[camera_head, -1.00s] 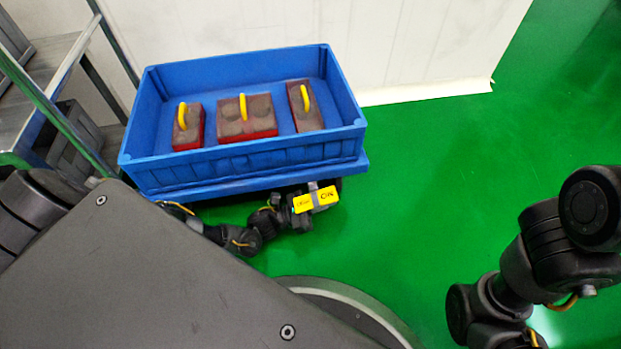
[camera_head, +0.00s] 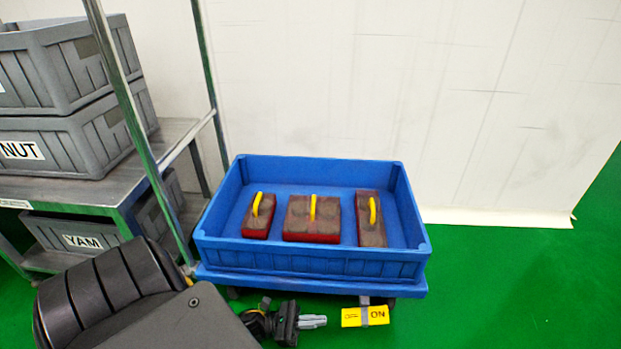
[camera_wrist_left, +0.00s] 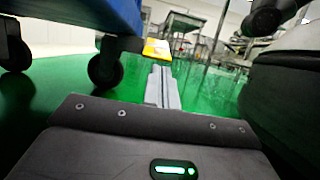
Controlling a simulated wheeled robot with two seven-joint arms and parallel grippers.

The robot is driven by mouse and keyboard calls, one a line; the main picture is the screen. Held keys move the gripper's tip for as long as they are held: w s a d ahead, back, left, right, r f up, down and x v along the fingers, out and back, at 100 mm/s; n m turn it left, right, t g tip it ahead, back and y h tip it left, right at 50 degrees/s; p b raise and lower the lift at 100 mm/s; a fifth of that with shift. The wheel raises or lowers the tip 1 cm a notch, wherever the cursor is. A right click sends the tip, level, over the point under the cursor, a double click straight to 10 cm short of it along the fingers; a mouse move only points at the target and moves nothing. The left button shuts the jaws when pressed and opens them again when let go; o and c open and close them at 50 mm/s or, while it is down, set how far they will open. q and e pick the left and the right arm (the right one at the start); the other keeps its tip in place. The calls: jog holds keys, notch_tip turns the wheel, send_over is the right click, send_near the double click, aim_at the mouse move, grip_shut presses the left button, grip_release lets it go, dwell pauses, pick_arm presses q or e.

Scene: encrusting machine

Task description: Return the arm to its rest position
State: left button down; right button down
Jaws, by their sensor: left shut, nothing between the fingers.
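My left gripper (camera_head: 318,321) is low in the head view, in front of the blue crate (camera_head: 310,262). Its light grey fingers are shut with nothing between them and point right. In the left wrist view the shut fingers (camera_wrist_left: 162,74) point ahead over green floor, apart from the yellow label (camera_wrist_left: 156,50). My left arm comes in from the lower left, partly hidden behind my dark body. My right gripper is not in the head view.
The crate holds three red-brown blocks (camera_head: 313,219) with yellow handles. Its wheels (camera_wrist_left: 106,68) stand left of the gripper. A metal rack (camera_head: 187,135) with grey bins (camera_head: 70,130) stands at left, a white wall (camera_head: 400,80) behind. Green floor (camera_head: 510,290) at right is free.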

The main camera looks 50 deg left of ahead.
pick_arm(q)
jog(key=shift+s+a, duration=0.45)
jog(key=shift+a, duration=0.05)
dwell(0.3)
jog(key=shift+s, duration=0.1)
